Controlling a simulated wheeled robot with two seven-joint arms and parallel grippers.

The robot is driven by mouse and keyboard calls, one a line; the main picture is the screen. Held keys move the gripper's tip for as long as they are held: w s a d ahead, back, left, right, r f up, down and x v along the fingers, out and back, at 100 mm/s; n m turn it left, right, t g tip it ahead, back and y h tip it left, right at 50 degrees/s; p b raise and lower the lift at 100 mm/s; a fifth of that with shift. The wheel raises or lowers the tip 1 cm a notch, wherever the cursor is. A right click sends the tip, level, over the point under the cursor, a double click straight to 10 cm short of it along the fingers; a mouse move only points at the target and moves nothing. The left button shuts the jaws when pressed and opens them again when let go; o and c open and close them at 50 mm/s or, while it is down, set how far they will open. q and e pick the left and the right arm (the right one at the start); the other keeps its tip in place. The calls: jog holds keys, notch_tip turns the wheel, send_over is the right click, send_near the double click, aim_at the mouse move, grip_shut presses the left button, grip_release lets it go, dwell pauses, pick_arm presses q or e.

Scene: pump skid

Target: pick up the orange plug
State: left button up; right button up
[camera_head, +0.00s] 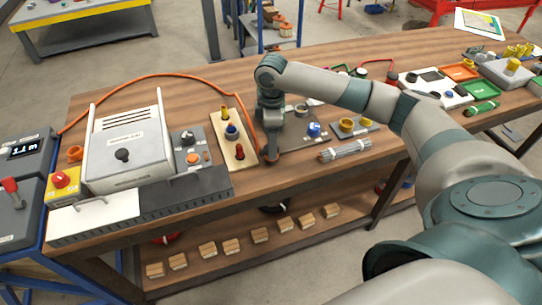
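An orange cable (170,76) runs from the left, arches behind the white louvred box and comes down to the wooden board, ending close to my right gripper. Its plug end is not clearly visible there; the gripper may hide it. A small orange cylindrical piece (75,153) sits at the left, beside the white box; I cannot tell whether it is the plug. My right arm reaches in from the right, and its gripper (271,157) points down at the tabletop, just right of the wooden board. Its fingers are too small and overlapped to read. My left gripper is not in view.
A white louvred box (128,148) stands on the left of the table. A wooden board (240,161) carries yellow, blue and red fittings. A bundle of grey rods (344,150) lies right of the gripper. Green and orange trays (461,72) stand far right.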

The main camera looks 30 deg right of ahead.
jog(key=shift+s+a+f+p, duration=0.1)
jog(key=shift+f+p, duration=0.45)
jog(key=shift+f, duration=1.5)
jog(key=c, duration=1.3)
